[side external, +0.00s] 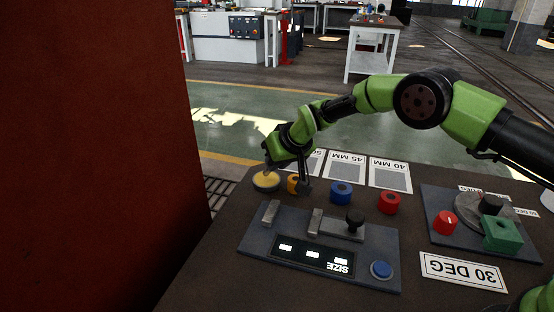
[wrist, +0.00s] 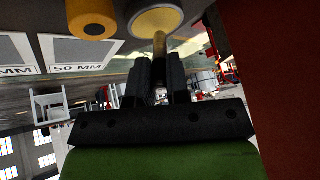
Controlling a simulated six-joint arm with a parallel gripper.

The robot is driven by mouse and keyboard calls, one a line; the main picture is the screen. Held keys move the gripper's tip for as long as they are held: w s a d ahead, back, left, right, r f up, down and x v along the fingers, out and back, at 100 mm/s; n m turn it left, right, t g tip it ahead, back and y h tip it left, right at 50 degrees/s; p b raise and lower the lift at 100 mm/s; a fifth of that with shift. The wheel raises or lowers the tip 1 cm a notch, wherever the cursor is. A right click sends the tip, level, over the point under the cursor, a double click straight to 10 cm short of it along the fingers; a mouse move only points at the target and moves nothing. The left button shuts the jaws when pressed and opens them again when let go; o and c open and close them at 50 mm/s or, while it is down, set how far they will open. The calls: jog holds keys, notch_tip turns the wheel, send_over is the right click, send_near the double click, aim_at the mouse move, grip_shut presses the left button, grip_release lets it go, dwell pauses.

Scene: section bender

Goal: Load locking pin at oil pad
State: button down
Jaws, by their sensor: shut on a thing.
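The oil pad (side external: 266,181) is a round yellow pad in a grey dish at the far left corner of the table. It also shows at the top of the wrist view (wrist: 156,19). My gripper (side external: 268,167) is tilted, with its fingertips just above the pad. In the wrist view my gripper (wrist: 159,72) is shut on a brass-coloured locking pin (wrist: 159,46). The pin's free end points at the pad and overlaps its lower edge in that view. I cannot tell whether it touches. The pin's other end is hidden between the fingers.
An orange roller (side external: 293,185), a blue roller (side external: 341,192) and a red roller (side external: 389,203) stand right of the pad. The size panel (side external: 312,262) with its black knob lies in front. The bending plate (side external: 470,235) is at the right. A red wall (side external: 95,150) is close on the left.

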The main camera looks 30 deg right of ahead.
jog(key=shift+f, duration=0.65)
dwell(1.0)
jog(key=shift+r, duration=3.65)
